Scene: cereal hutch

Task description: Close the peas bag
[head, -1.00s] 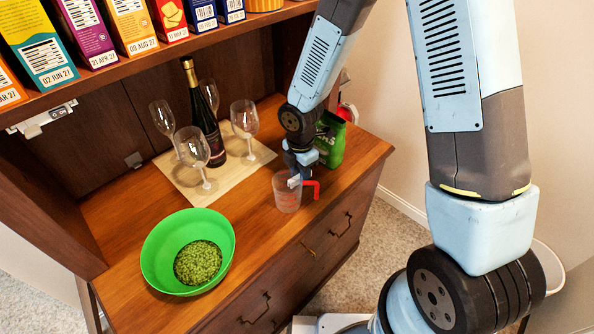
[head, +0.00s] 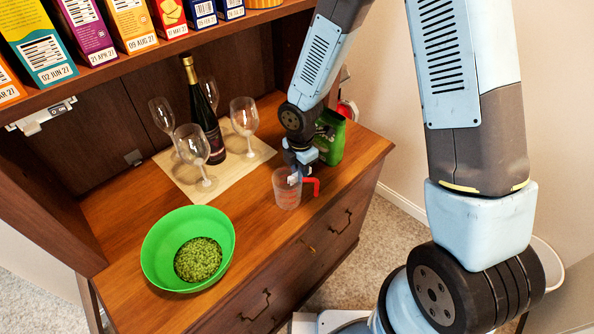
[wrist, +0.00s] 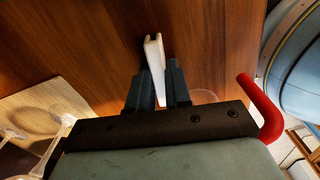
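The peas bag (head: 330,137) is green and stands at the right end of the counter, partly hidden behind my arm; I cannot make out its top edge clearly. My gripper (head: 294,174) points down at the clear measuring cup (head: 286,190), which has a red handle (head: 312,186). In the wrist view, my gripper (wrist: 158,92) has its dark fingers close on both sides of a white two-pronged clip (wrist: 153,55). The clip sticks out past the fingertips. The cup's red handle (wrist: 262,108) shows at the right there. Whether the clip touches the cup is unclear.
A green bowl (head: 160,262) of peas stands at the front left. Several wine glasses (head: 244,117) and a dark bottle (head: 205,120) stand on a light board (head: 225,172). Boxes line the shelf (head: 110,68) above. The counter between bowl and cup is clear.

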